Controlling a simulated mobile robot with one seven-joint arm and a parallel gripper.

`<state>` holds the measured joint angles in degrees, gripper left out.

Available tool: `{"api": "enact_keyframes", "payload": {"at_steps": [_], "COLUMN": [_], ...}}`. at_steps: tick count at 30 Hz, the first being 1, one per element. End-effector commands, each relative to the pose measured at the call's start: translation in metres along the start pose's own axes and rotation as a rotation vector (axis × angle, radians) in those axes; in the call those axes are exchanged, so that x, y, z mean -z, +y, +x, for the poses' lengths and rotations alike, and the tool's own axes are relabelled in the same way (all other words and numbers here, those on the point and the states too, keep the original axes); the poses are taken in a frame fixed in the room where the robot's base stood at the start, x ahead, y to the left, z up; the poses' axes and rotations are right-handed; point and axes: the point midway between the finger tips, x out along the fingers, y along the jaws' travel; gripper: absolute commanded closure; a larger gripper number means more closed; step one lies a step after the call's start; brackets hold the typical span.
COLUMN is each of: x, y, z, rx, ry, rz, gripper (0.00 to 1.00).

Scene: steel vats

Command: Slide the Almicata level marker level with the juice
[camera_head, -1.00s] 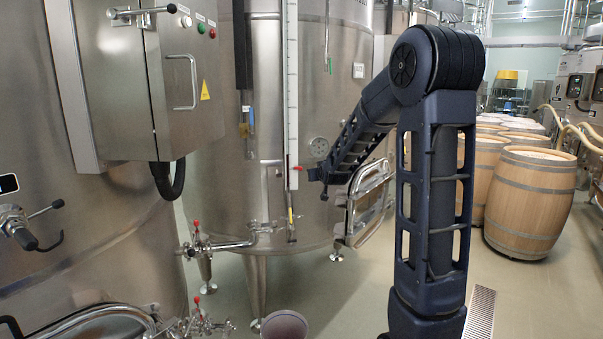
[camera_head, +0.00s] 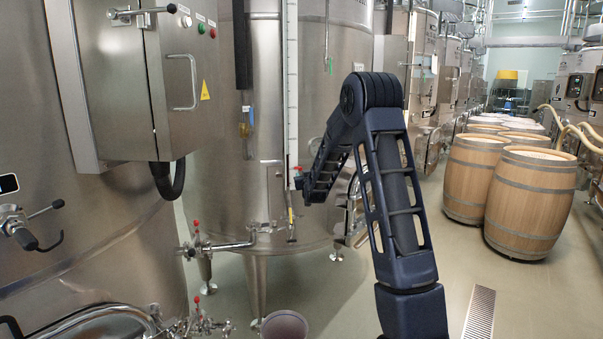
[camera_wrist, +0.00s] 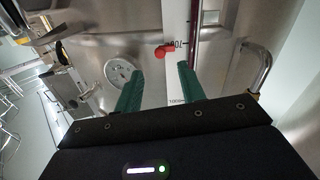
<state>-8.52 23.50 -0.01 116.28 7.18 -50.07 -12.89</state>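The red level marker (camera_head: 297,169) sits low on the tall white scale (camera_head: 291,90) on the front of the steel vat. In the wrist view the red marker (camera_wrist: 163,51) lies just beyond my fingertips, at the edge of the white scale (camera_wrist: 177,22). A dark red line (camera_wrist: 193,28), apparently juice in the sight tube, runs beside the scale; its top is not clear to me. My gripper (camera_wrist: 160,70) has its two green fingers spread, with nothing between them. In the head view my gripper (camera_head: 297,184) is just below the marker, close to the scale.
A valve pipe (camera_head: 225,245) juts out at lower left. A control box (camera_head: 150,80) stands at left. Barrels (camera_head: 530,200) stand at right; floor between is free.

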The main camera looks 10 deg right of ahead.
Motion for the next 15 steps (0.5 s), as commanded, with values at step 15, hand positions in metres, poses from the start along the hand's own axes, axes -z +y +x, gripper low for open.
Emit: {"api": "enact_keyframes", "payload": {"at_steps": [15], "x": [-0.001], "y": [0.0], "z": [0.065], "rx": [0.0], "ry": [-0.002], "rz": [0.0], "gripper": [0.6]}}
